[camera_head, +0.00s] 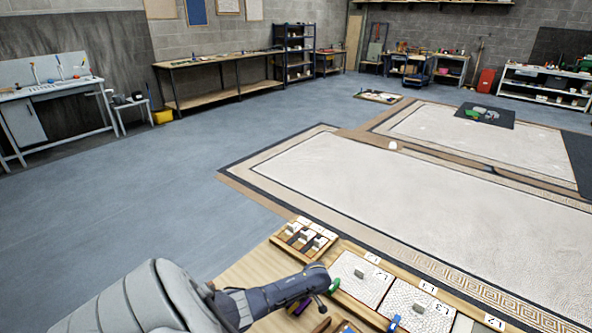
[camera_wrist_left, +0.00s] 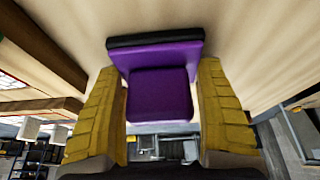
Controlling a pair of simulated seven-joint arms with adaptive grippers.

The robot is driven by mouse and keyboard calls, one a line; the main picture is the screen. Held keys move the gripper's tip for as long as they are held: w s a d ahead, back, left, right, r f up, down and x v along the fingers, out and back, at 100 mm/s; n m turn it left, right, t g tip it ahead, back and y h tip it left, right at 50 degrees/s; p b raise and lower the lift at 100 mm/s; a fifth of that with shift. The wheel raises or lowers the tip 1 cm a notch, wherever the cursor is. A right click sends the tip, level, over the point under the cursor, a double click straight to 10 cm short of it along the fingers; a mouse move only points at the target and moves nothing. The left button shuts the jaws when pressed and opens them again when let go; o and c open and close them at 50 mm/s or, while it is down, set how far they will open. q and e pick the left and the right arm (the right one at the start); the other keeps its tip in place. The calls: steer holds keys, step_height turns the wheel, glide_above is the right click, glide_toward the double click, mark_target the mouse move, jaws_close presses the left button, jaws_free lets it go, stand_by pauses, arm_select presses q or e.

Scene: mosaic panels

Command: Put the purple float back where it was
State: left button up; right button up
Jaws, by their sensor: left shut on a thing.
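My left gripper (camera_head: 302,300) is low in the middle of the head view, over the wooden bench (camera_head: 245,268). In the left wrist view its two yellow-padded fingers (camera_wrist_left: 160,85) are shut on the purple float (camera_wrist_left: 160,92), a purple block with a wider purple part and a dark edge at its far end. In the head view only a small purple bit of the float (camera_head: 294,307) shows beside the gripper. Whether the float touches the bench is not clear. My right gripper is not in view.
A green-handled tool (camera_head: 334,286) lies just right of the gripper, and a blue one (camera_head: 393,323) farther right. White textured panels (camera_head: 358,280) with number cards line the bench. A wooden tray (camera_head: 305,238) with several grey-handled blocks stands behind the gripper. Large floor panels (camera_head: 370,180) lie beyond.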

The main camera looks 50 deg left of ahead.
arm_select(q)
steer(key=o, duration=1.4)
steer(key=shift+f, duration=0.1)
steer(key=v, duration=1.2)
